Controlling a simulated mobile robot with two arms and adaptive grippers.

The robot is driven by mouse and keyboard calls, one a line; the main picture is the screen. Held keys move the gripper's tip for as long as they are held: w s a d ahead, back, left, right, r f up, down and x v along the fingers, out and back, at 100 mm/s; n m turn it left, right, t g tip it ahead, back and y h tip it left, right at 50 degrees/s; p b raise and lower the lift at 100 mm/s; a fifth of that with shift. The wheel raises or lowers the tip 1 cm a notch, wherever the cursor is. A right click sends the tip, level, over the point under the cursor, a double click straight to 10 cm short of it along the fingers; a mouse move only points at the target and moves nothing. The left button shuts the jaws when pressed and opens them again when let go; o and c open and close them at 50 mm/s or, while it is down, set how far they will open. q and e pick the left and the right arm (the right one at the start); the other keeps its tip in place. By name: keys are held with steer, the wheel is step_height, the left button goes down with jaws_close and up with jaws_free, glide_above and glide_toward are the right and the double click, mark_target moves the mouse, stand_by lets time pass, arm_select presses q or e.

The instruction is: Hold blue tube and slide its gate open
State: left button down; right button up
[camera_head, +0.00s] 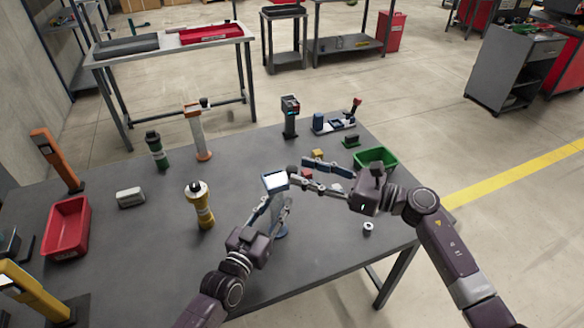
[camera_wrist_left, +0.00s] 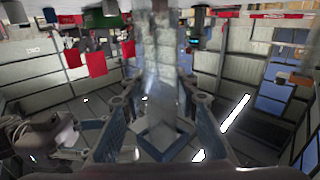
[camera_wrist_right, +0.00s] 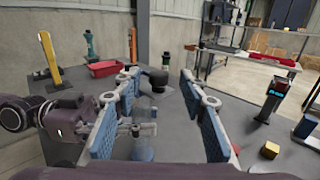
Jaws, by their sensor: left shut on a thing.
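The blue tube stands upright on the table, with a pale blue top (camera_head: 275,181) and a blue base (camera_head: 279,232).
A yellow tube (camera_head: 200,208) stands left, with green (camera_head: 156,152) and orange-white (camera_head: 197,135) ones behind. A red bin (camera_head: 68,228) is at far left. A green bin (camera_head: 377,157) and small blocks (camera_head: 318,153) lie near my right gripper.

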mark_target(293, 168)
steer(key=shift+x, duration=2.05)
steer(key=shift+c, duration=0.4)
jaws_close()
